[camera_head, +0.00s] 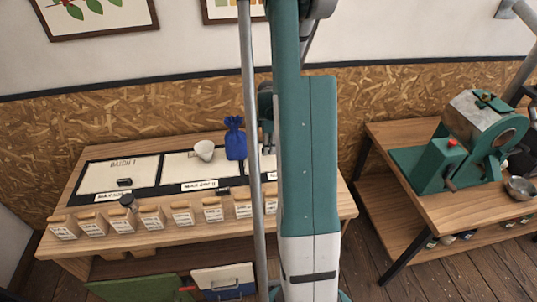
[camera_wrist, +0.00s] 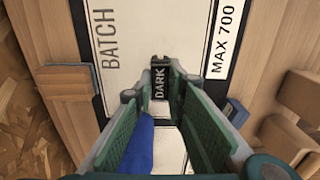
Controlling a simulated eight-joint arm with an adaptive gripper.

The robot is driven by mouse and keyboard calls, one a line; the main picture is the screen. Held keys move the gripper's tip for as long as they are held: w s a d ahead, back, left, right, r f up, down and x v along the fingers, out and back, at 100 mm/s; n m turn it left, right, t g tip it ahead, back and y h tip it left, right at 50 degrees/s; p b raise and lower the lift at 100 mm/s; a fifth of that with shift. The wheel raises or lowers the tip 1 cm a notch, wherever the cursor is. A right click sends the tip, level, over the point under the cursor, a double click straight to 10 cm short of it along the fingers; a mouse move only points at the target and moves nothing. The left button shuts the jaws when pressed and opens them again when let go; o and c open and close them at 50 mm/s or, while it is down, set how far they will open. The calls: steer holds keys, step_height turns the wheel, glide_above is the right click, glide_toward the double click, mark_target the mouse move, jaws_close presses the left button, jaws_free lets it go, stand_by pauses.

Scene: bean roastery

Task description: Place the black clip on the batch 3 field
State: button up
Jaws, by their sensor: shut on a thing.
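A small black clip marked "DARK" (camera_wrist: 159,82) is between the fingertips of my gripper (camera_wrist: 158,88) in the wrist view. My gripper is shut on it. Behind it is a white field (camera_wrist: 150,25) printed "BATCH" with a "MAX 700" label (camera_wrist: 224,40); its number is hidden. I cannot tell whether the clip touches the field. In the head view, my gripper (camera_head: 267,148) is partly behind my arm, at the board's right part, and the clip does not show. Another black clip (camera_head: 124,182) lies on the leftmost field (camera_head: 105,172).
Several labelled sample boxes (camera_head: 152,217) line the front. A roaster (camera_head: 465,145) stands on another table.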

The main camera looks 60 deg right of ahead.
mark_target(268, 160)
steer(key=shift+f, duration=1.85)
steer(key=shift+f, duration=0.2)
steer(key=o, duration=0.7)
steer(key=shift+c, duration=0.2)
steer(key=shift+r, duration=0.2)
steer(key=shift+r, duration=6)
